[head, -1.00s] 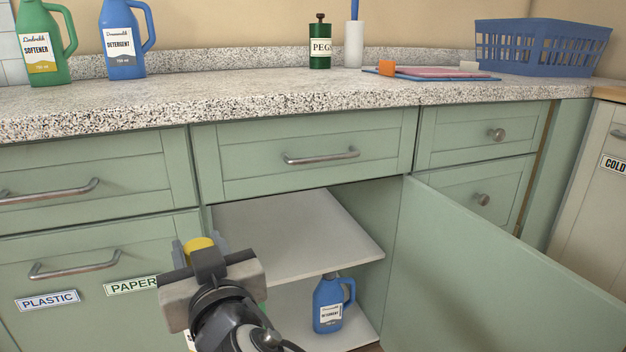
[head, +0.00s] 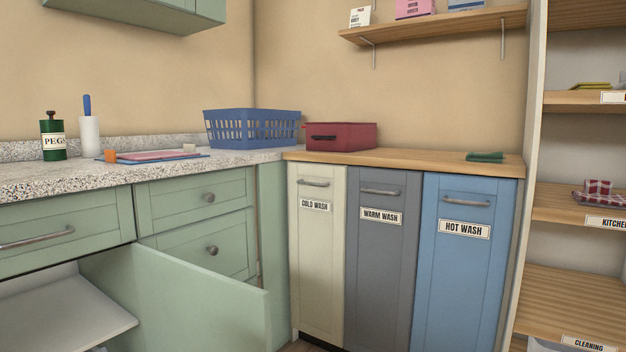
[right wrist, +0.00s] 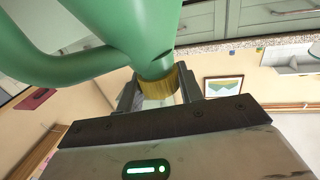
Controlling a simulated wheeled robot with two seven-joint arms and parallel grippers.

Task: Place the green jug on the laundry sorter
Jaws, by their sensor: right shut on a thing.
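The green jug (right wrist: 130,30) shows large in the right wrist view, with a thick handle on the left and a yellow cap. My right gripper (right wrist: 160,88) is shut on it at the cap end. The jug's far end is cut off by the frame. The laundry sorter stands right of centre in the head view, with a wooden top (head: 430,160) over cream, grey and blue fronts labelled COLD WASH, WARM WASH and HOT WASH. Neither gripper nor the held jug shows in the head view.
A red box (head: 350,136) stands on the sorter top's left part, and a folded green cloth (head: 485,157) lies at its right. The wood between them is clear. A blue basket (head: 225,130) is on the counter. An open cabinet door (head: 190,295) juts out below.

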